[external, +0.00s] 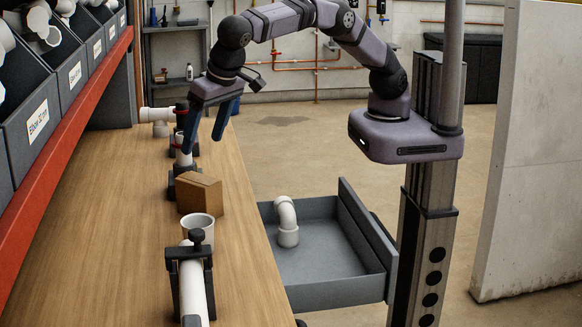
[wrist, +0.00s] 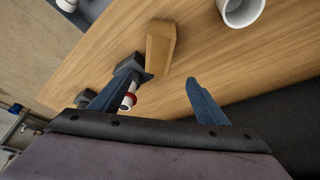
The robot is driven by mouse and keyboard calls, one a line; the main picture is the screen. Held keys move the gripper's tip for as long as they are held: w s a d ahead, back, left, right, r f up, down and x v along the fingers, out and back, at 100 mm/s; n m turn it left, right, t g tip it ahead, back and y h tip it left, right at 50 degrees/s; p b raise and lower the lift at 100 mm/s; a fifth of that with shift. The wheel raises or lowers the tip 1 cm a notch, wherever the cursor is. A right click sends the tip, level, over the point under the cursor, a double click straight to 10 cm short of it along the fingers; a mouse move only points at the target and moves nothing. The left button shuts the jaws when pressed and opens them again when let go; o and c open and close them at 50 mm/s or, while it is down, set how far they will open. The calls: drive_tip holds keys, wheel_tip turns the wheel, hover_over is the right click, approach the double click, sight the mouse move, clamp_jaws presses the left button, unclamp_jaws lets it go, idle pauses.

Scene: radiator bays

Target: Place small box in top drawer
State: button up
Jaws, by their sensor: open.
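The small box (external: 199,193), a brown cardboard box, sits on the wooden bench top near its right edge. It also shows in the wrist view (wrist: 160,45), ahead of my fingers. The top drawer (external: 325,250), grey, is pulled out to the right of the bench. A white pipe elbow (external: 287,222) stands inside it, at the left. My gripper (external: 202,148) is open and empty above the bench, up and beyond the box in the external view. In the wrist view my two blue fingers (wrist: 155,100) are spread apart, and the box is not between them.
A clamp with a white pipe (external: 193,290) and a white cup-shaped fitting (external: 202,228) stand near the box. More clamped pipe pieces (external: 183,150) are behind it. Labelled bins (external: 35,118) line the left. The bench's left part is clear.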

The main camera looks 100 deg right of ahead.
sight(203, 181)
wheel_tip(203, 181, down, 9)
drive_tip(key=shift+w+r, duration=0.1)
drive_tip(key=shift+r, duration=0.05)
drive_tip(key=shift+p+x, duration=0.45)
drive_tip(key=shift+x, duration=0.6)
drive_tip(key=shift+d+f+p, duration=0.35)
drive_tip(key=shift+d+p, duration=0.05)
drive_tip(key=shift+p, duration=0.15)
drive_tip(key=p+x, duration=0.2)
drive_tip(key=x, duration=0.1)
drive_tip(key=shift+d, duration=0.15)
drive_tip(key=shift+w+d+f, duration=0.1)
drive_tip(key=shift+w+f, duration=0.15)
drive_tip(key=shift+f, duration=0.35)
drive_tip(key=shift+c, duration=0.6)
drive_tip(key=shift+r, duration=0.1)
drive_tip(key=c, duration=1.4)
